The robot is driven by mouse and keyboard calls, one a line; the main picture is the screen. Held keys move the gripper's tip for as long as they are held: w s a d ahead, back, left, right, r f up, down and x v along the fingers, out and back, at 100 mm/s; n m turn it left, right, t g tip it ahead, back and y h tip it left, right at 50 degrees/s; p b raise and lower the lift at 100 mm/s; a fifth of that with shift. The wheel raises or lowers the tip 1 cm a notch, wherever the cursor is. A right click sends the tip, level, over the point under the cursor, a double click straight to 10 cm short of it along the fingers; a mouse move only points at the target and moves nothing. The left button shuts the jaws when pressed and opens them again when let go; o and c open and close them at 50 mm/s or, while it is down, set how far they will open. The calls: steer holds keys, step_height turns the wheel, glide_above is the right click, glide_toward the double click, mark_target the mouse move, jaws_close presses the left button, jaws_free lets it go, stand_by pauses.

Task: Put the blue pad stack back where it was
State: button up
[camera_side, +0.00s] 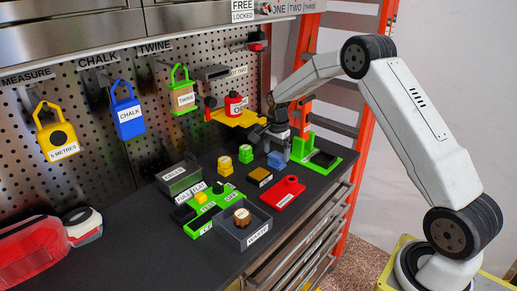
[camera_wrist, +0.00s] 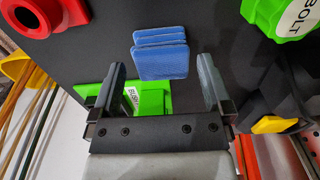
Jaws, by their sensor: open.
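The blue pad stack (camera_side: 278,159) stands on the dark worktop, just below my gripper (camera_side: 275,134) in the side view. In the wrist view the blue pad stack (camera_wrist: 160,52) shows several thin layers and lies near the tips of my two spread fingers (camera_wrist: 161,68). It appears in line with the space between them. My gripper is open and holds nothing. I cannot tell from these views how far the fingertips are above the stack.
A green fixture (camera_side: 325,158) with a dark recess stands close on the right. A red plate (camera_side: 283,194), a black-and-yellow block (camera_side: 260,177) and yellow-green pieces (camera_side: 225,165) are nearby. A grey tray (camera_side: 262,237) sits at the front. The pegboard (camera_side: 105,75) rises behind.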

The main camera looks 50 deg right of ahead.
mark_target(276, 157)
step_height(276, 157, up, 9)
stand_by(0.4)
stand_by(0.5)
steer(key=s+a+f+n+t, duration=0.1)
steer(key=s+a+f+n, duration=0.1)
steer(key=s+a+n, duration=0.7)
steer(key=s+a+f+n+t, duration=0.1)
steer(key=s+a+f+n, duration=0.2)
steer(key=s+a+n, duration=0.6)
steer(key=s, duration=0.4)
steer(key=shift+s+a+t, duration=0.2)
steer(key=shift+s+t, duration=0.1)
steer(key=shift+s, duration=0.1)
